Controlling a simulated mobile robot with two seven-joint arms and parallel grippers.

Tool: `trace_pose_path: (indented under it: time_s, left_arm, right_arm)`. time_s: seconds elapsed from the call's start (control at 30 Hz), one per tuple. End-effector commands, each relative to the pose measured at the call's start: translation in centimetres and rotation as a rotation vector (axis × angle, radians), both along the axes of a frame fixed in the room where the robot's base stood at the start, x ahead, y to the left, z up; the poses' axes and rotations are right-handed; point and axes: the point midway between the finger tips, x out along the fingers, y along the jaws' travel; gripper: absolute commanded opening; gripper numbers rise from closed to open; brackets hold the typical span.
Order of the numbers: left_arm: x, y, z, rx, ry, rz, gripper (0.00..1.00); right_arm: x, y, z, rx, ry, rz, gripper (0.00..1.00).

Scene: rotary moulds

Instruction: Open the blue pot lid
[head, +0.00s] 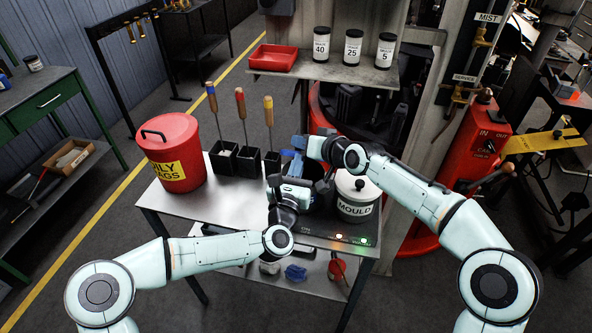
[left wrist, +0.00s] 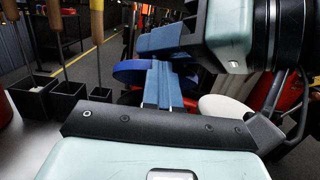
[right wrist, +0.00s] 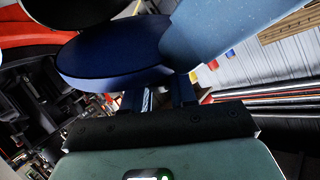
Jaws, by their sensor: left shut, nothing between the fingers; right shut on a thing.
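The blue pot lid (left wrist: 130,72) shows as a dark blue disc beyond my left fingers in the left wrist view. The lid fills the upper left of the right wrist view (right wrist: 110,52). My right gripper (left wrist: 160,42) is shut at the lid; its exact grip point is hidden. In the head view my right gripper (head: 299,143) is above the back of the steel table. My left gripper (head: 293,168) is shut and empty, just below and close to the right one; its fingers (left wrist: 164,88) show in the left wrist view. The arms hide the blue pot.
A white MOULD pot (head: 357,205) stands right of my grippers. Black holders (head: 222,163) with several upright tools stand left, beside a red OILY RAGS bin (head: 172,160). A shelf (head: 345,72) with labelled jars is behind. The table's (head: 185,207) front left is clear.

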Motion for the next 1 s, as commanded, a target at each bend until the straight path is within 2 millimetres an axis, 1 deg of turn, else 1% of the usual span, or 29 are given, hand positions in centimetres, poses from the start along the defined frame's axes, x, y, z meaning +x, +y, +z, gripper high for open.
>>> trace_pose_path:
  time_s: [0.03, 0.17, 0.2, 0.23, 0.77, 0.87, 1.0]
  left_arm:
    - [0.3, 0.3, 0.4, -0.004, -0.008, 0.009, 0.00]
    - [0.3, 0.3, 0.5, -0.005, -0.011, 0.011, 0.00]
    - [0.3, 0.3, 0.5, -0.005, -0.011, 0.012, 0.00]
    - [0.3, 0.3, 0.5, -0.005, -0.011, 0.012, 0.00]
    - [0.1, 0.2, 0.5, -0.004, -0.012, 0.008, 0.00]
    - [0.2, 0.2, 0.5, -0.004, -0.012, 0.008, 0.00]
    - [0.2, 0.4, 0.4, -0.004, -0.011, 0.012, 0.00]
  right_arm:
    - [-0.4, 0.7, -0.2, -0.001, 0.011, 0.015, 0.00]
    - [-0.5, 0.8, -0.4, -0.001, 0.018, 0.020, 0.00]
    - [-0.5, 0.9, -0.4, -0.002, 0.019, 0.020, 0.40]
    - [-0.5, 0.9, -0.5, -0.002, 0.019, 0.020, 0.47]
    - [-0.4, 0.4, -0.7, -0.006, 0.022, 0.013, 0.47]
    - [-0.8, 0.0, -0.5, -0.005, 0.022, 0.011, 0.47]
    - [-2.3, -0.9, 0.3, -0.006, 0.021, 0.011, 0.47]
